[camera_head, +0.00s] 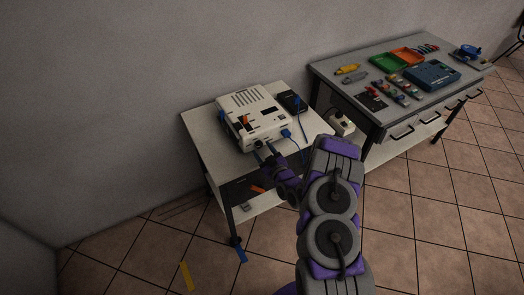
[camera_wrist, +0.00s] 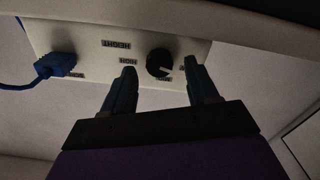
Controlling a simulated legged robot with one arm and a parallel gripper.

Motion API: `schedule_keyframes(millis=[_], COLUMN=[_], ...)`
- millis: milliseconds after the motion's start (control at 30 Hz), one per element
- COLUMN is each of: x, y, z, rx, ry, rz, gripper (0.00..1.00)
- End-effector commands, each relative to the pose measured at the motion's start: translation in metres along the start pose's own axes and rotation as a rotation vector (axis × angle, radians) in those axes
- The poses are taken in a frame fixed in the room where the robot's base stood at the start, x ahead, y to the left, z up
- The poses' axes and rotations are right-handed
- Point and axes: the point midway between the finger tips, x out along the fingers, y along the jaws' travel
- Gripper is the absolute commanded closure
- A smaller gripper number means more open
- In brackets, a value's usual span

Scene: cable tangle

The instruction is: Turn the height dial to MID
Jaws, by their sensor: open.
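The height dial (camera_wrist: 159,63) is a round black knob on a pale panel in the wrist view. Its white mark points to the lower right of the picture. Small printed labels surround it and look upside down; I cannot read them all surely. My gripper (camera_wrist: 163,71) is open, with one blue-grey finger on each side of the dial. I cannot tell whether either finger touches it. In the head view my gripper (camera_head: 264,152) is at the front of the white device (camera_head: 262,124), and the dial cannot be made out there.
A blue plug (camera_wrist: 57,65) with a cable sits in the panel left of the dial. The device stands on a small table (camera_head: 205,133) beside a black box (camera_head: 292,102). A workbench (camera_head: 345,88) with trays and tools stands to the right.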

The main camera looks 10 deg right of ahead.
Motion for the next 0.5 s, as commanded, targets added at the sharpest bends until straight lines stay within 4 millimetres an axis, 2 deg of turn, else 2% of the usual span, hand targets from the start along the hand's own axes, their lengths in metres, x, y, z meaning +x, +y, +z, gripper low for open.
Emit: schedule_keyframes(millis=[200, 500], x=[0.0138, 0.0153], y=[0.0011, 0.0013], z=[0.0013, 0.0009], rx=[0.002, 0.003], ry=[-0.002, -0.003], rz=[0.002, 0.002], gripper=[0.41, 0.41])
